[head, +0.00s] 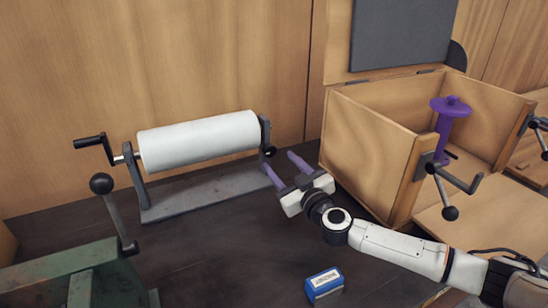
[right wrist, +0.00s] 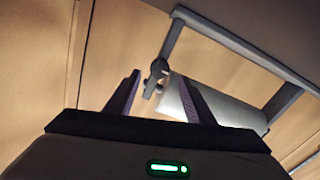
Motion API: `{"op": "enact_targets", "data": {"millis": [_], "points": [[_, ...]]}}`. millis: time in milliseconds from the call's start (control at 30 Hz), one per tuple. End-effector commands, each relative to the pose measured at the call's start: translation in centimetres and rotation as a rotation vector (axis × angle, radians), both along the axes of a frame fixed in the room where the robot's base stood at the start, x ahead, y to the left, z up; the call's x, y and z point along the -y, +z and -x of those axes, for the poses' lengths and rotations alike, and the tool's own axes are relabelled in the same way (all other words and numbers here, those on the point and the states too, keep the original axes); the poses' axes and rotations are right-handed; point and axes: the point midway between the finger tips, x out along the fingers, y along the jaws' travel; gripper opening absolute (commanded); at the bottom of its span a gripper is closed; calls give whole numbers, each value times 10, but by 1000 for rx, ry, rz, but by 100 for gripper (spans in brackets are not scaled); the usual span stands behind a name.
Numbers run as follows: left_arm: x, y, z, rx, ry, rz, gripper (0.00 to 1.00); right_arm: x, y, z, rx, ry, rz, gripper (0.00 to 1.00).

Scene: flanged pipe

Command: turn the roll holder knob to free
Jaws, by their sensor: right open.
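The roll holder (head: 205,190) stands at the left against the wooden wall, a grey base with two uprights carrying a white roll (head: 200,140). A small dark knob (head: 269,151) sits on its right upright. My right gripper (head: 278,160) is open and empty, its purple fingers pointing at the knob end from the right. In the right wrist view the knob (right wrist: 150,88) shows between and beyond the fingers (right wrist: 158,76); no contact is visible. The knob's setting is too small to tell. My left gripper is not in view.
A crank handle (head: 90,141) sticks out from the holder's left end. A green machine with a ball-topped lever (head: 102,184) is at front left. A blue-and-white block (head: 324,284) lies in front.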

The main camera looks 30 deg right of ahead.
Motion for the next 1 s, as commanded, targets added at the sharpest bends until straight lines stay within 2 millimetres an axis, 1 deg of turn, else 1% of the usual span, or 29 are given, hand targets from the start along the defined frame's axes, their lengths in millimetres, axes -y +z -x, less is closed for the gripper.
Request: {"op": "enact_targets", "data": {"millis": [33, 100, 200, 300, 433, 633, 667, 700, 900, 1000], "points": [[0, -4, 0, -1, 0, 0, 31, 1, -1, -10, 3, -2, -3, 49], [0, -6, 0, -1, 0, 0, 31, 1, -1, -22, 2, -2, -3, 49], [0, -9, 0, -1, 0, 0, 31, 2, -1, -34, 2, -2, -2, 49], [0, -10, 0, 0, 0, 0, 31, 2, -1, -43, 0, 0, -1, 49], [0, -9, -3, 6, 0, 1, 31, 3, 0, -47, 0, 0, 0, 49], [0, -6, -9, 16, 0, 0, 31, 3, 0, -47, 0, 0, 0, 49], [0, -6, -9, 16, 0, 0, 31, 3, 0, -47, 0, 0, 0, 47], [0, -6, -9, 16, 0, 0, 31, 3, 0, -47, 0, 0, 0, 40], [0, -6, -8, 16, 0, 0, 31, 3, 0, -47, 0, 1, 0, 8], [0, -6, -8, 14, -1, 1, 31, 3, 0, -47, -1, 1, -2, 8]]}}
